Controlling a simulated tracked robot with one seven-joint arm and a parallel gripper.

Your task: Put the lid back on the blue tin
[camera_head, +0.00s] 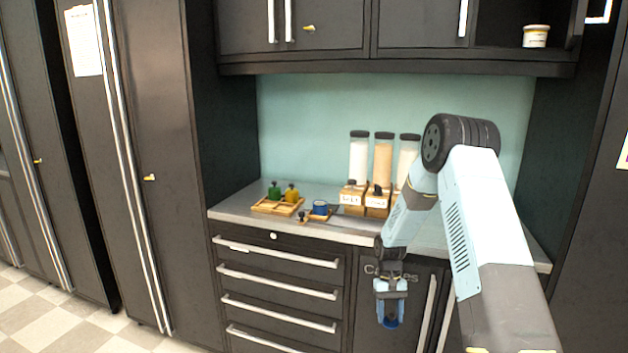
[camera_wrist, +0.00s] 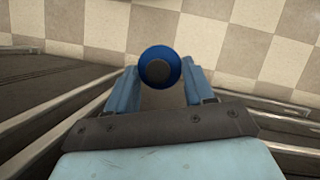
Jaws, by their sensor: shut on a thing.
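My gripper (camera_head: 391,296) hangs in front of the dark cabinet fronts, below counter height. It is shut on a round blue lid (camera_wrist: 160,68) with a dark round knob, which shows between the fingertips in the wrist view. In the head view the blue lid (camera_head: 390,322) shows just below the fingers. The small blue tin (camera_head: 320,208) stands on a small wooden tray on the counter, up and to the left of my gripper and well apart from it. Its top is too small to make out clearly.
On the counter (camera_head: 240,208), a wooden tray (camera_head: 270,208) with a green and a yellow bottle is left of the tin. Tall dispensers (camera_head: 382,160) on wooden bases stand right of it. Drawers (camera_head: 278,290) with bar handles lie below. Upper cabinets overhang the counter.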

